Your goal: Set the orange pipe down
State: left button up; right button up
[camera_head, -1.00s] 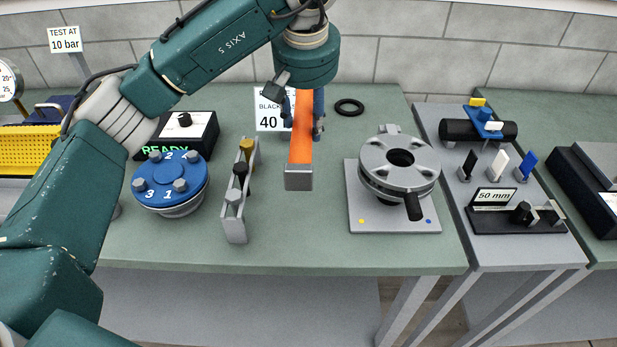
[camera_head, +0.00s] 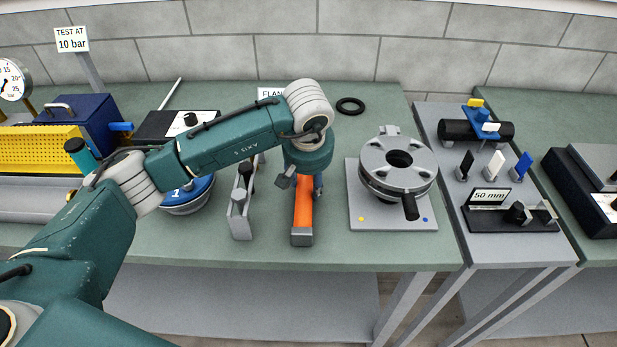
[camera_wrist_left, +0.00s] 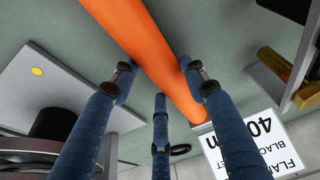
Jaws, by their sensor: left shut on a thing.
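The orange pipe (camera_head: 303,207) with a grey end piece points toward the bench's front edge, between the slotted grey rack and the flange fixture. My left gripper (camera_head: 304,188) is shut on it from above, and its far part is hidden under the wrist. In the left wrist view the pipe (camera_wrist_left: 152,45) runs between the blue fingers (camera_wrist_left: 160,78). The pipe is low over the green bench (camera_head: 340,247); I cannot tell whether it touches. My right gripper is not in view.
The grey rack (camera_head: 240,217) stands close left of the pipe. The flange fixture (camera_head: 397,172) on its plate stands to the right. A blue numbered disc (camera_head: 190,193) is partly behind my arm. A black ring (camera_head: 350,106) lies at the back. Bench in front of the pipe is clear.

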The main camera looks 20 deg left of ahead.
pick_arm(q)
jog(key=o, duration=1.6)
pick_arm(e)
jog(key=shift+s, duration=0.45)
pick_arm(q)
jog(key=shift+r, duration=0.1)
jog(key=b+v, duration=0.2)
jog(key=v, duration=0.9)
jog(key=shift+s+r, duration=0.2)
jog(key=shift+r, duration=0.15)
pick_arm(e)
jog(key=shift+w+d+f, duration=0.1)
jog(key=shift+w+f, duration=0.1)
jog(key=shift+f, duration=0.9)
pick_arm(q)
jog(key=shift+d+f, duration=0.1)
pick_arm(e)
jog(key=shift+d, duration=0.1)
